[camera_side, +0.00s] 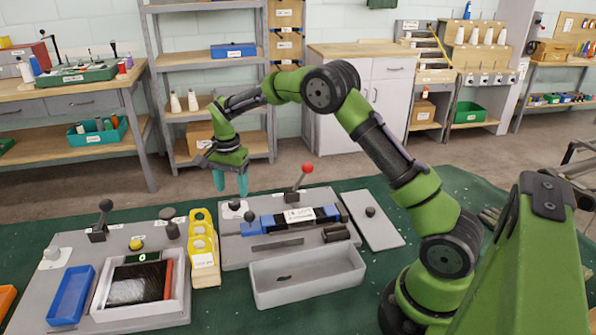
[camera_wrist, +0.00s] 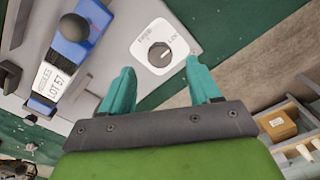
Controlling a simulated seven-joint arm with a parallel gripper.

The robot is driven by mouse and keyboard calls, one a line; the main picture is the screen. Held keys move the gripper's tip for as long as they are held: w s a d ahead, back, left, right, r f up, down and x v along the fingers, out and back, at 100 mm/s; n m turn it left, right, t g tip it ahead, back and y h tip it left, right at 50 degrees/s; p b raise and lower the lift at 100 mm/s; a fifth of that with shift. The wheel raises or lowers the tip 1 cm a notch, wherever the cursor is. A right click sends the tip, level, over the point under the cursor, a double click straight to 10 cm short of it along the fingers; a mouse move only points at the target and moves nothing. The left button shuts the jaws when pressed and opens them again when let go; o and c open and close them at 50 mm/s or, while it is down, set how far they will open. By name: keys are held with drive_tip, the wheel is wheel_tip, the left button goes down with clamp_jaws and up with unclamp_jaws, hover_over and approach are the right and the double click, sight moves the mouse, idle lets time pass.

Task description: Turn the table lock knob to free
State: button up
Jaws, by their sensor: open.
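The table lock knob (camera_wrist: 159,54) is a round grey knob on a white plate (camera_wrist: 146,30) with lettering at its upper left and right that seems to read FREE and LOCK. Its exact pointing direction is hard to tell. In the side view the knob (camera_side: 235,204) sits at the back left corner of the grey middle station. My gripper (camera_side: 230,182) hangs above it, fingers down, open and empty. In the wrist view the teal fingertips of my gripper (camera_wrist: 161,68) stand apart, left and right, with the knob between and slightly beyond them.
A black ball-ended lever (camera_wrist: 75,27) and a blue block with a white label (camera_wrist: 48,80) are near the knob. A red-topped lever (camera_side: 307,169) stands to the right. Yellow holders (camera_side: 202,240) stand in front left, a grey open tray (camera_side: 307,276) in front.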

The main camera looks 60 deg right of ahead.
sight(234, 202)
drive_tip(key=shift+f, duration=2.1)
drive_tip(key=shift+c, duration=0.3)
drive_tip(key=c, duration=1)
